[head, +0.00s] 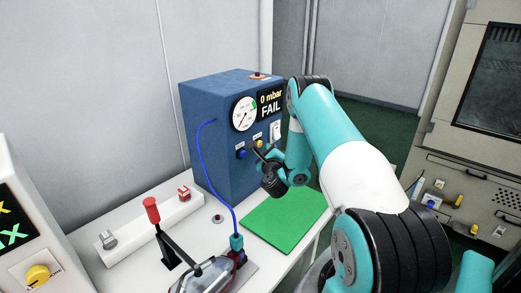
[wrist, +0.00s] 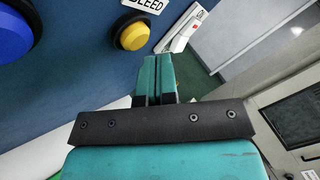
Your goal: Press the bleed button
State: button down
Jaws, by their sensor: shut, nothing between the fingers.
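The blue test box (head: 215,140) stands on the bench. Its front carries the bleed button (wrist: 133,36), a yellow cap in a black ring, under a label reading BLEED. In the head view the yellow button (head: 258,143) shows small, just above my gripper (head: 259,155). In the wrist view my gripper (wrist: 158,72) is shut and empty. Its fingertips appear below and right of the yellow button, apart from it in the picture; the exact gap in depth cannot be told. A larger blue button (wrist: 14,36) sits to the left.
The box has a gauge (head: 244,113), a display (head: 271,103) reading 0 mbar FAIL and a white switch (head: 275,131). A red-handled lever (head: 152,210) and a green mat (head: 285,219) are on the bench.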

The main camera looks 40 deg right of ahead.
jog(key=shift+s, duration=0.15)
dwell(0.3)
jog(key=s+b, duration=0.5)
jog(key=b, duration=0.6)
jog(key=shift+d, duration=0.2)
jog(key=shift+w, duration=0.1)
dwell(1.6)
